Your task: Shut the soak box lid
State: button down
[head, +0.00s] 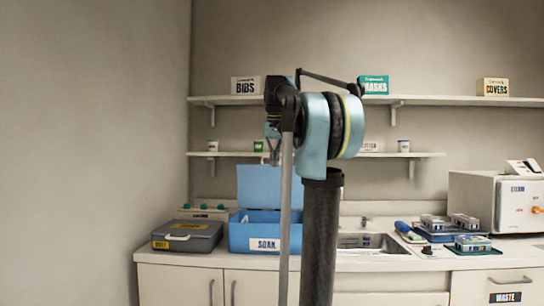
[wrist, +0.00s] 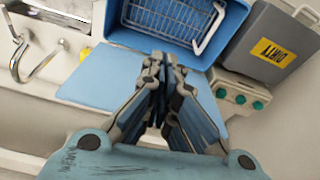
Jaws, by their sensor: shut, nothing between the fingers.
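The blue soak box (head: 241,239) stands on the counter with a SOAK label on its front. Its blue lid (head: 262,183) is open and stands up at the back of the box. In the wrist view the open box (wrist: 236,18) is at the top with a white wire basket inside, and the lid (wrist: 95,80) shows as a flat panel below it. My gripper (wrist: 160,58) is shut and empty. It shows in front of part of the lid, near the box's rear edge in that picture. In the head view my gripper (head: 274,157) appears above the lid, partly hidden by my arm.
A grey box with a DIRTY label (head: 187,237) stands left of the soak box. A sink (head: 368,241) is to its right, then trays (head: 472,243) and a white sterilizer (head: 490,200). Shelves (head: 420,154) with small items run along the wall above.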

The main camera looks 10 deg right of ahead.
jog(key=shift+w+d+r+m, duration=0.7)
jog(key=shift+w+d+r, duration=0.5)
jog(key=shift+w+r, duration=5.65)
jog(key=s+x, duration=0.2)
jog(key=x, duration=0.8)
jog(key=shift+s+a+f, duration=0.2)
jog(key=shift+a+f, duration=0.15)
jog(key=shift+f, duration=0.15)
jog(key=shift+s+a, duration=0.1)
jog(key=shift+a, duration=0.05)
